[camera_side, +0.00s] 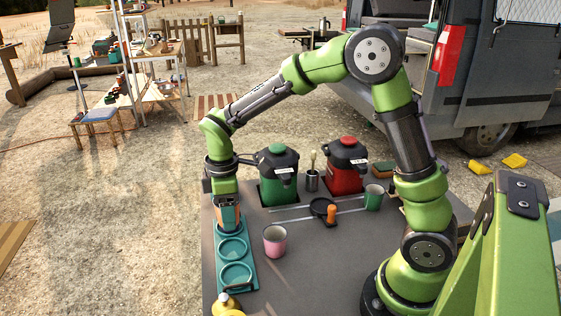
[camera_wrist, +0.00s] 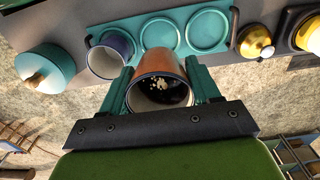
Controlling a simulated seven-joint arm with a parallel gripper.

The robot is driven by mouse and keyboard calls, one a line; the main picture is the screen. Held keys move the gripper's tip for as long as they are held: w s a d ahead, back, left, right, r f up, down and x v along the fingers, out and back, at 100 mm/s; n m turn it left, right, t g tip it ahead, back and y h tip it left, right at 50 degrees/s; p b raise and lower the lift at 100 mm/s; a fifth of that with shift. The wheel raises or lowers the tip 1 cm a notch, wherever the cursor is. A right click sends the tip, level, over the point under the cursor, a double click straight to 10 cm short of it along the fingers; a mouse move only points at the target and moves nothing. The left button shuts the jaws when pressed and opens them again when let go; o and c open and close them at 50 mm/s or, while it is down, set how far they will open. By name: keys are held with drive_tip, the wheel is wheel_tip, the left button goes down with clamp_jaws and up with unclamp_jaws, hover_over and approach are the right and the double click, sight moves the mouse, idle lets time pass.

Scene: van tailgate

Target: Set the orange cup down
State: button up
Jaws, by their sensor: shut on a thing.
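My gripper (camera_side: 228,206) is shut on the orange cup (camera_side: 229,217), over the far end of the teal tray (camera_side: 250,270) in the side view. In the wrist view my gripper (camera_wrist: 160,80) has its teal fingers on both sides of the orange cup (camera_wrist: 158,62). Its mouth faces the camera and shows dark contents with pale specks. The tray (camera_wrist: 183,48) has round recesses beyond the cup; two show empty. A blue cup (camera_wrist: 112,42) stands at the tray's left end. I cannot tell whether the orange cup's base touches the tray.
A pink cup (camera_side: 274,241) stands right of the tray. A green dispenser (camera_side: 277,180) and a red dispenser (camera_side: 345,170) stand at the back, with a green cup (camera_side: 373,199) at right. A teal lidded pot (camera_wrist: 48,66) and a yellow-topped item (camera_wrist: 255,40) flank the tray.

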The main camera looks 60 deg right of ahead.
sight(233, 249)
wheel_tip(233, 249, down, 9)
idle(0.4)
drive_tip(key=o, duration=0.9)
drive_tip(key=shift+f, duration=0.15)
drive_tip(key=shift+o, duration=0.2)
